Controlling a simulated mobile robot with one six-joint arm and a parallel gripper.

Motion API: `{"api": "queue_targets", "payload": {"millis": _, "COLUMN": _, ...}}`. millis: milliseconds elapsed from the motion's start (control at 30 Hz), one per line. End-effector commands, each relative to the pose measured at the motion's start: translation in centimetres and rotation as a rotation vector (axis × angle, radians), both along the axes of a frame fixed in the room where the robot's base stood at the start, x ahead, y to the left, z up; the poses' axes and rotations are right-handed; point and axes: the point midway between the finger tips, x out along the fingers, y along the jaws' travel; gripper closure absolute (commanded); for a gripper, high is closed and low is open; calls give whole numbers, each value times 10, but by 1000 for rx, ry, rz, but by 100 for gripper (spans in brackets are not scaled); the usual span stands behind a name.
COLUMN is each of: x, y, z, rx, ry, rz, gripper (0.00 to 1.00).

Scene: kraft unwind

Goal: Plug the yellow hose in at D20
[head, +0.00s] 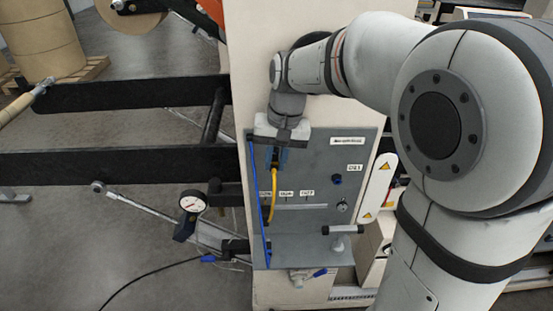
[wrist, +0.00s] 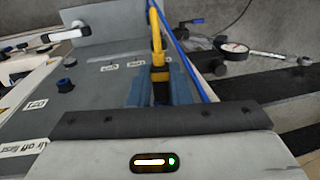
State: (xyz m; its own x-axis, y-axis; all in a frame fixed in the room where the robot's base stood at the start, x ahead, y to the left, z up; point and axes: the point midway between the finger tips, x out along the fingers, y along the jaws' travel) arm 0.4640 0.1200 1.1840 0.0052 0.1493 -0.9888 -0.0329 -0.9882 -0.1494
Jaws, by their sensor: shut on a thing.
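The yellow hose (head: 274,190) hangs down from my gripper (head: 276,162) along the left part of the grey panel (head: 320,250). My gripper is shut on the hose's upper end, in front of the panel's upper left. In the wrist view the yellow hose (wrist: 154,28) runs between the two blue fingers (wrist: 160,92), which hold its end. The fingers hide the hose's tip, and I cannot tell whether it touches the panel. A dark blue port (head: 337,179) sits right of the gripper, below a small label (head: 354,167).
A blue hose (head: 258,200) runs down the panel's left edge. A pressure gauge (head: 192,203) and black bars (head: 130,165) stand to the left. A handle (head: 343,229) juts from the panel's lower right. A white sign (head: 348,141) is at its upper right.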

Motion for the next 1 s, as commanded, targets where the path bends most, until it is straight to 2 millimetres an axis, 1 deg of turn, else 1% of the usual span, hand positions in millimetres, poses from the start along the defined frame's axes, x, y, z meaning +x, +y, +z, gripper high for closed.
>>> {"api": "queue_targets", "payload": {"millis": 433, "x": 1, "y": 0, "z": 0, "rx": 0, "ry": 0, "rz": 0, "gripper": 100}}
{"api": "queue_targets", "payload": {"millis": 467, "x": 1, "y": 0, "z": 0, "rx": 0, "ry": 0, "rz": 0, "gripper": 80}}
{"api": "queue_targets", "payload": {"millis": 700, "x": 1, "y": 0, "z": 0, "rx": 0, "ry": 0, "rz": 0, "gripper": 61}}
{"api": "queue_targets", "payload": {"millis": 767, "x": 1, "y": 0, "z": 0, "rx": 0, "ry": 0, "rz": 0, "gripper": 57}}
{"api": "queue_targets", "payload": {"millis": 1000, "x": 1, "y": 0, "z": 2, "rx": 0, "ry": -1, "rz": 0, "gripper": 57}}
